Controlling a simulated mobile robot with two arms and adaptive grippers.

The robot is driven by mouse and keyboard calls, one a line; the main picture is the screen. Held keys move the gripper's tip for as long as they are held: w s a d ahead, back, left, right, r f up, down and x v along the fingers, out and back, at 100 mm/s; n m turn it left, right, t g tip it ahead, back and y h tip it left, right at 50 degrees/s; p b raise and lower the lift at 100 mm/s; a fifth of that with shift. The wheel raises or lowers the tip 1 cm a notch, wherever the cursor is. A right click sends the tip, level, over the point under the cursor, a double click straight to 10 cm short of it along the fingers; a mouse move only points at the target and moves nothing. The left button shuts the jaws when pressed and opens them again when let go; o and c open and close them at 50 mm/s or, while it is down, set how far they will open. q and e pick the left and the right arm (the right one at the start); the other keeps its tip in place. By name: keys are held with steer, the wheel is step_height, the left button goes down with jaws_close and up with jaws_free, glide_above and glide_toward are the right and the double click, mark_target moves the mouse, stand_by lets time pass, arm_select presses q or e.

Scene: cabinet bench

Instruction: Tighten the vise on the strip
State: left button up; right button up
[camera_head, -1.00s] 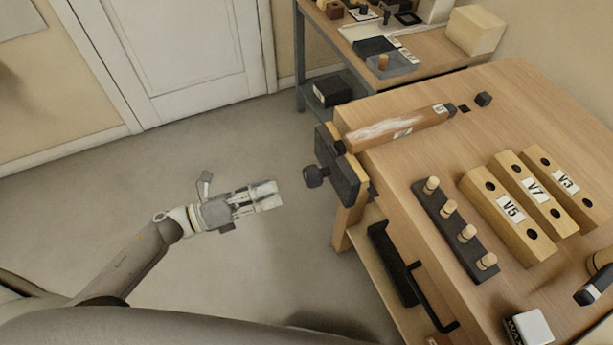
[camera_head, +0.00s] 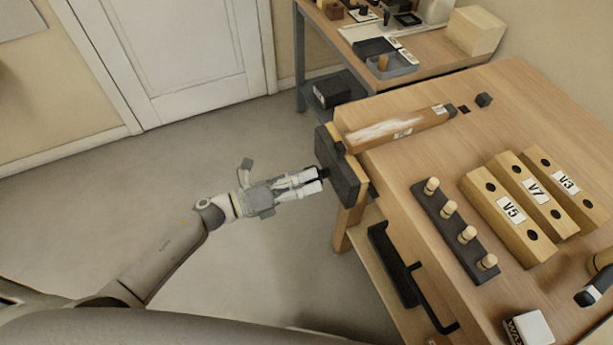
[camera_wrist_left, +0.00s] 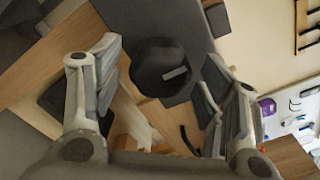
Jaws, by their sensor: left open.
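The vise (camera_head: 338,175) is a dark grey jaw plate on the left end of the wooden bench. Its round black knob (camera_wrist_left: 150,62) faces my left gripper (camera_head: 314,181). In the wrist view the knob sits between my two spread fingers, which are open on either side of it; contact cannot be told. In the head view the fingertips partly hide the knob. The strip (camera_head: 388,131), brown with a pale worn patch and a label, lies on the bench top. Its near end is by the vise jaw and its far end by a dark stop.
Labelled blocks V5 (camera_head: 510,216), V7 (camera_head: 536,190) and V3 (camera_head: 563,183) stand on the bench, beside a dark rack of pegs (camera_head: 455,232). A second table (camera_head: 420,72) stands behind. The floor left of the bench is clear.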

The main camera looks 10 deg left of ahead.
arm_select(q)
steer(key=c, duration=0.9)
steer(key=m+b, duration=0.3)
steer(key=m, duration=0.1)
steer(key=shift+b, duration=0.35)
